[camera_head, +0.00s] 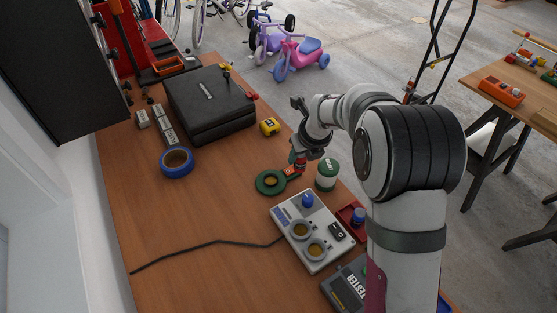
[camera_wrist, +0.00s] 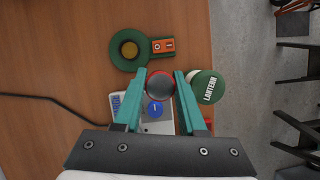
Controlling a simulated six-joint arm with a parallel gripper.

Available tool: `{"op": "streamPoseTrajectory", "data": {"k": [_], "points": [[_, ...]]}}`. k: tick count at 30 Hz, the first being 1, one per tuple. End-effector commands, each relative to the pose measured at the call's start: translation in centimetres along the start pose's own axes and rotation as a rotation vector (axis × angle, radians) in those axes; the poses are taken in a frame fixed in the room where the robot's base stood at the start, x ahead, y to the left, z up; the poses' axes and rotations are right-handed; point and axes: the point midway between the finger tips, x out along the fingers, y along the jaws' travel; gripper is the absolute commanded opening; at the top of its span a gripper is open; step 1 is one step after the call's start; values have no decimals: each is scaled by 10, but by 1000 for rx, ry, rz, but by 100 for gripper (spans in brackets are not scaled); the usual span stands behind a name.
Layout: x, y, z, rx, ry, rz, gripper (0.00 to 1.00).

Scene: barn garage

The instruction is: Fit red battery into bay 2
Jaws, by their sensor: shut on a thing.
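My gripper (camera_wrist: 160,82) is shut on the red battery (camera_wrist: 160,86), an upright cylinder with a red rim and grey top, seen from above between the teal fingers. In the head view the gripper (camera_head: 300,163) holds it over the bench, beyond the charger. The grey charger (camera_head: 283,212) has a row of three round bays. A blue battery (camera_head: 307,200) stands in the far one. The middle bay (camera_head: 299,230) and near bay (camera_head: 316,249) look empty, with brassy bottoms. Bay numbers are not readable. In the wrist view the charger (camera_wrist: 118,103) is mostly hidden by the gripper.
A green round holder (camera_head: 262,186) with an orange tab lies beyond the charger. A green-and-white lantern can (camera_head: 326,181) stands right of it. A red tray (camera_head: 345,214) with a blue battery sits right of the charger, the tester (camera_head: 345,290) nearer. A black cable (camera_head: 210,243) crosses the left bench.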

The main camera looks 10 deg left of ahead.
Motion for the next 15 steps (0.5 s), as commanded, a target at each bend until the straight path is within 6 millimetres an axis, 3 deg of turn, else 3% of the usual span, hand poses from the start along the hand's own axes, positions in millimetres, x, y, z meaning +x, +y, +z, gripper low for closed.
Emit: {"op": "streamPoseTrajectory", "data": {"k": [3, 7, 11, 15], "points": [[-18, -18, -7, 3, -2, -2, 0], [-27, -23, -17, -30, 1, 13, 0], [-32, -9, -46, -188, 1, 83, 0], [-38, 18, -84, -438, 1, 188, 0]]}}
